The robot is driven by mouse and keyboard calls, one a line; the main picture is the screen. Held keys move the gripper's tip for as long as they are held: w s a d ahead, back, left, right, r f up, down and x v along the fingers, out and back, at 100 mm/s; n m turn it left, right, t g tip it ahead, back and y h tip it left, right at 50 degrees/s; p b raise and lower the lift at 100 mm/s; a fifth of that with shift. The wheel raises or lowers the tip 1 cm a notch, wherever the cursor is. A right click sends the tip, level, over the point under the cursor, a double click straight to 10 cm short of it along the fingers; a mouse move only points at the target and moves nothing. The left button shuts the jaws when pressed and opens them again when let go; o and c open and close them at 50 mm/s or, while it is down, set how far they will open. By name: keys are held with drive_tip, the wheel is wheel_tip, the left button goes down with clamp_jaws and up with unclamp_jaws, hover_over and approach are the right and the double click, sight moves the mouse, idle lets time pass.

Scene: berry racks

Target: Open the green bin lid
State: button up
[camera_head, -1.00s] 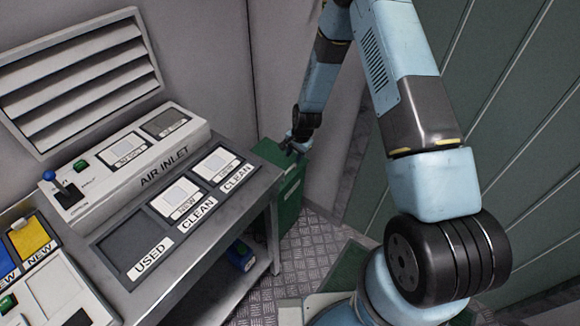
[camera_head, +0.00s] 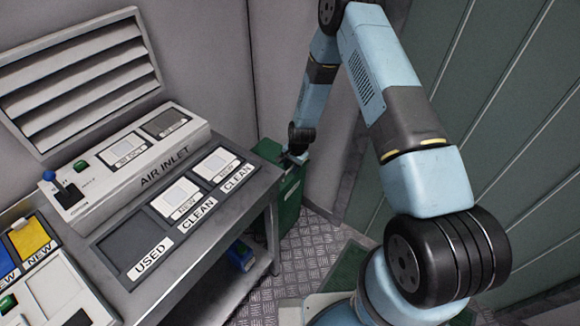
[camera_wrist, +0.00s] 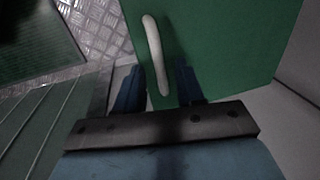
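The green bin (camera_head: 289,194) stands on the floor beyond the right end of the metal bench. Its green lid (camera_wrist: 221,50) fills much of the wrist view and carries a pale curved handle (camera_wrist: 155,55). My gripper (camera_wrist: 160,85) is open, its two blue fingers apart, with the near end of the handle lying between them in the picture. I cannot tell whether the fingers touch the handle. In the head view my gripper (camera_head: 291,158) is at the top of the bin, small and partly hidden by my wrist. The lid looks closed.
The metal bench (camera_head: 205,232) with the AIR INLET panel (camera_head: 135,165) and a tray marked USED, NEW and CLEAN stands left of the bin. A blue container (camera_head: 241,256) sits beneath it. Grey walls are close behind the bin. Patterned metal floor (camera_head: 315,250) lies open in front.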

clamp_jaws()
idle(0.4)
